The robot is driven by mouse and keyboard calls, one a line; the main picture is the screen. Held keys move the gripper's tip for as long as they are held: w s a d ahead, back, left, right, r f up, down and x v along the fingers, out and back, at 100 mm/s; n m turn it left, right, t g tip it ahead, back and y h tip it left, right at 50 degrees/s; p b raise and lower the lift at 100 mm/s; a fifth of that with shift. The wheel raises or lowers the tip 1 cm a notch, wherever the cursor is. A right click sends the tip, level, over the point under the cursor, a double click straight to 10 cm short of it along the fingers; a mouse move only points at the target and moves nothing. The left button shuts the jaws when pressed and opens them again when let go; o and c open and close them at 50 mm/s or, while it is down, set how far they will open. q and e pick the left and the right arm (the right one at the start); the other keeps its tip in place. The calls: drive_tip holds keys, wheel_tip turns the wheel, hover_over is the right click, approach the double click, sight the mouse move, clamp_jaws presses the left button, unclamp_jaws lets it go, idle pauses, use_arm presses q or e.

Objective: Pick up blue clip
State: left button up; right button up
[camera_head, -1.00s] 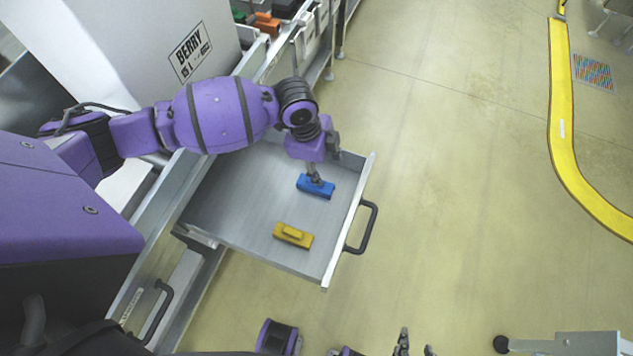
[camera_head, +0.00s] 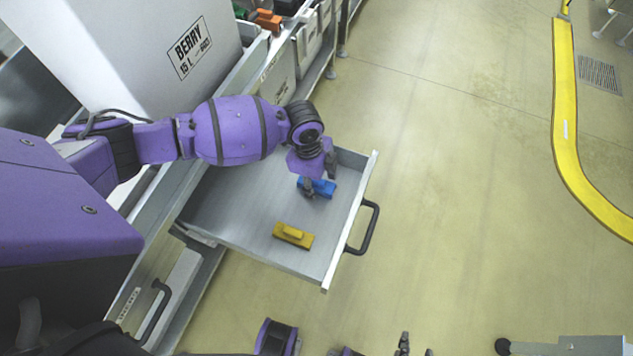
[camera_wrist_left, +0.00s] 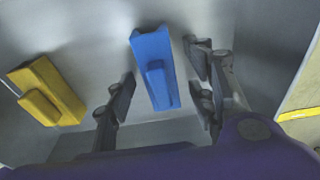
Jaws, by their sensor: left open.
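The blue clip (camera_head: 322,187) lies in the open metal drawer (camera_head: 235,205), partly hidden by my left gripper in the head view. In the left wrist view the blue clip (camera_wrist_left: 153,68) lies between the spread fingers of my left gripper (camera_wrist_left: 160,90), which is open with a gap on each side of the clip. In the head view my left gripper (camera_head: 319,184) points down at the clip. My right gripper (camera_head: 403,347) shows only in part at the bottom edge.
The drawer has low walls and a dark handle (camera_head: 364,228) on its right side. A white box marked BERRY (camera_head: 150,50) stands on the counter at the upper left. Open floor lies to the right of the drawer.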

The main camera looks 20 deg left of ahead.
use_arm(q)
drive_tip(key=c, duration=1.1)
drive_tip(key=shift+r, duration=0.15)
